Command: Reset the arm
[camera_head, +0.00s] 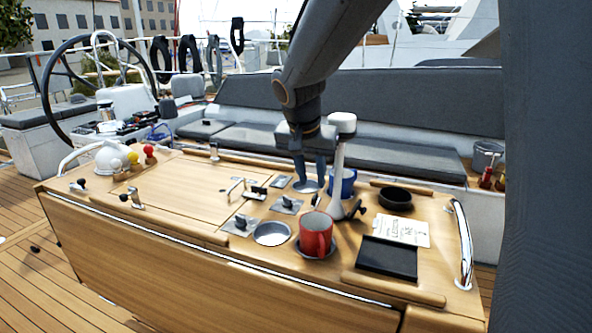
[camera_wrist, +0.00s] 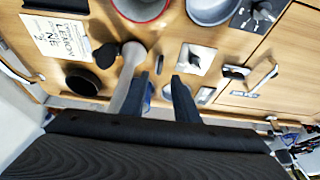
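My gripper (camera_head: 310,181) points down over the wooden cockpit table (camera_head: 175,195), just left of a white post with a round top (camera_head: 339,165). In the wrist view my gripper (camera_wrist: 161,77) has its two dark fingers apart with nothing held between them. A blue mug (camera_head: 348,182) stands behind the post and is partly hidden. A red mug (camera_head: 316,234) stands in a holder nearer the front of the table; its rim shows at the top of the wrist view (camera_wrist: 140,10).
An empty round holder (camera_head: 272,234) lies left of the red mug. A black bowl (camera_head: 395,198), a paper note (camera_head: 401,229) and a dark tray (camera_head: 387,258) are on the right. A chrome rail (camera_head: 463,245) edges the table. The left tabletop is mostly clear.

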